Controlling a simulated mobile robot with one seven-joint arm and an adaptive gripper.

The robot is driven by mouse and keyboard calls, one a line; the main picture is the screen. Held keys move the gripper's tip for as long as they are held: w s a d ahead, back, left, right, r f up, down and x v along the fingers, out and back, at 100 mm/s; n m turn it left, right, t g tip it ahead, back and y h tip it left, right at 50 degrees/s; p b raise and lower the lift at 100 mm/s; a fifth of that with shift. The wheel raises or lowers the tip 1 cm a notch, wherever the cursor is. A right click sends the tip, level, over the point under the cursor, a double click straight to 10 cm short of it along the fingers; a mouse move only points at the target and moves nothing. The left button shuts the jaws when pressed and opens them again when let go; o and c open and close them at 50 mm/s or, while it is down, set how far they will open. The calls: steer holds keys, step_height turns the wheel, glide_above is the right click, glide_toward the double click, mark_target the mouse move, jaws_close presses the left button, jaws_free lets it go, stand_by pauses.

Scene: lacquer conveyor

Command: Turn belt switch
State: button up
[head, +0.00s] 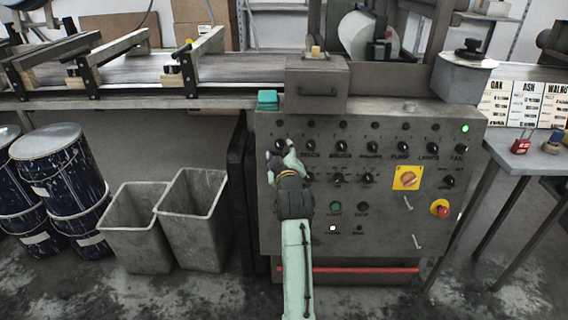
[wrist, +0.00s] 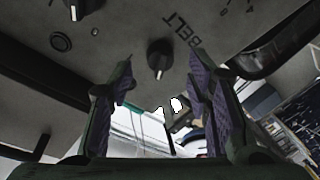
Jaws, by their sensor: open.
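The belt switch (wrist: 159,54) is a black rotary knob with a pale pointer line, next to the printed word BELT on the grey panel. In the wrist view it lies ahead of the gap between my fingers. My gripper (wrist: 162,66) is open, with a purple-padded finger on either side of that gap and nothing held. In the head view my gripper (head: 281,154) is at the upper left of the control panel (head: 280,235), just below the leftmost knob of the upper row, and hides the label there. I cannot tell whether the fingers touch the panel.
Other knobs line the row to the right. A yellow-plated orange switch (head: 407,178) and a red stop button (head: 440,208) are at the panel's right. A grey box (head: 318,85) juts out above. Grey bins (head: 195,225) stand left; a red bar (head: 350,270) runs below.

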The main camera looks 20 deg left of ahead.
steer(key=v, duration=0.9)
